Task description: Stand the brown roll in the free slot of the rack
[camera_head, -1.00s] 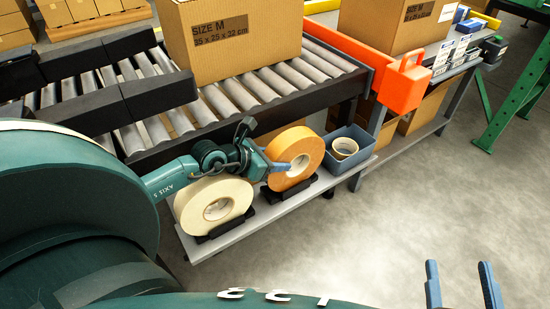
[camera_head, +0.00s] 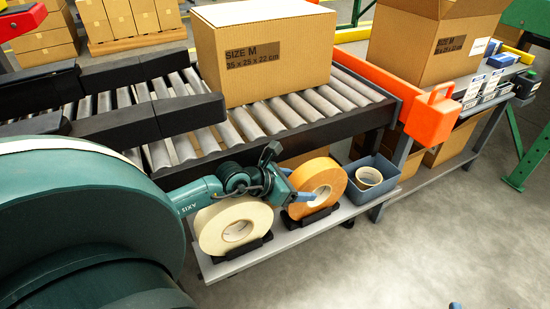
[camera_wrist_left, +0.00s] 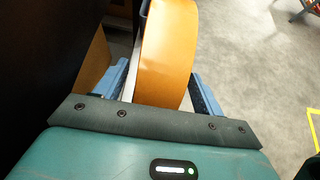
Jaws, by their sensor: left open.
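The brown roll (camera_head: 323,178), orange-brown with a pale core, stands upright in a black slot of the rack (camera_head: 314,219) on the low shelf. A cream roll (camera_head: 236,226) stands upright in the slot to its left. My left gripper (camera_head: 300,196) is at the brown roll, with one blue finger across its near face. In the left wrist view the brown roll (camera_wrist_left: 170,45) stands between the two spread fingers of my left gripper (camera_wrist_left: 163,88), with gaps beside it. Of my right gripper only a blue tip (camera_head: 455,305) shows at the bottom edge.
A blue-grey bin (camera_head: 378,177) with a small roll in it stands right of the brown roll. The roller conveyor (camera_head: 290,120) with a cardboard box (camera_head: 262,55) runs behind the shelf. The floor at the lower right is clear.

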